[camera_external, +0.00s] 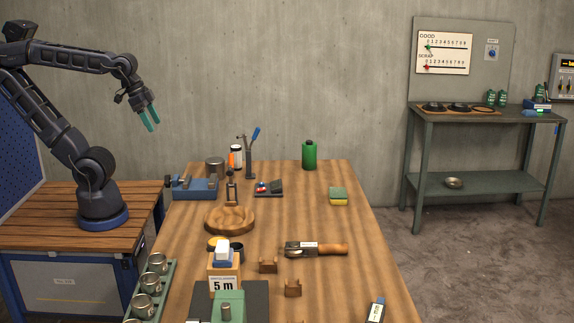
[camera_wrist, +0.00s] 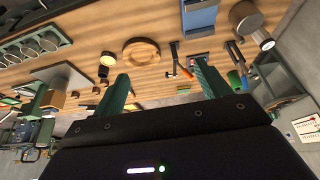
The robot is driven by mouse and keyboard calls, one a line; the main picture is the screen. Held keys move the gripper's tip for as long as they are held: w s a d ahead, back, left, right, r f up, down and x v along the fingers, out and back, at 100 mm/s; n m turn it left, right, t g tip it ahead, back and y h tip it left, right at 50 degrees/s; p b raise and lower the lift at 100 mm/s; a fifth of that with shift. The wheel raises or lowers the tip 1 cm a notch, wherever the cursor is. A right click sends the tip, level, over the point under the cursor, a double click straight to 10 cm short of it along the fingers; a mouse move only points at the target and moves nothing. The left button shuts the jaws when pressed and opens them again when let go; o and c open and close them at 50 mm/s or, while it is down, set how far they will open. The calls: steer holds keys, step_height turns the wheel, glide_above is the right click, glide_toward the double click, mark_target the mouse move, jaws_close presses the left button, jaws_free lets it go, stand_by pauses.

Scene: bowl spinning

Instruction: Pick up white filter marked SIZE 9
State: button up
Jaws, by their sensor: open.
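I cannot read SIZE 9 on anything in either view, so I cannot tell which thing is the white filter. A small white piece (camera_external: 223,251) sits on top of a box marked 5 m (camera_external: 223,284) at the near left of the bench. A white cylinder with a dark top (camera_external: 236,156) stands at the back of the bench. My gripper (camera_external: 150,118) is raised in the air to the left of the bench, far from both. Its green fingers are spread apart and empty, as the wrist view (camera_wrist: 165,85) also shows.
A wooden bowl (camera_external: 246,220) lies on the bench (camera_external: 290,205), with a blue vise (camera_external: 194,188) behind it. A green bottle (camera_external: 309,156) and a sponge (camera_external: 338,196) stand to the right. A wooden-handled tool (camera_external: 318,249) lies in the middle. Round metal cups (camera_external: 150,284) line the near left edge.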

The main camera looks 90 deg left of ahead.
steer(key=shift+c, duration=0.5)
steer(key=shift+w, duration=0.15)
steer(key=m+t+h, duration=0.1)
steer(key=m, duration=0.1)
glide_above(238, 156)
steer(key=s+a, duration=0.3)
steer(key=s, duration=0.2)
step_height(238, 156, down, 19)
steer(key=shift+r, duration=0.15)
steer(key=shift+x, duration=5.35)
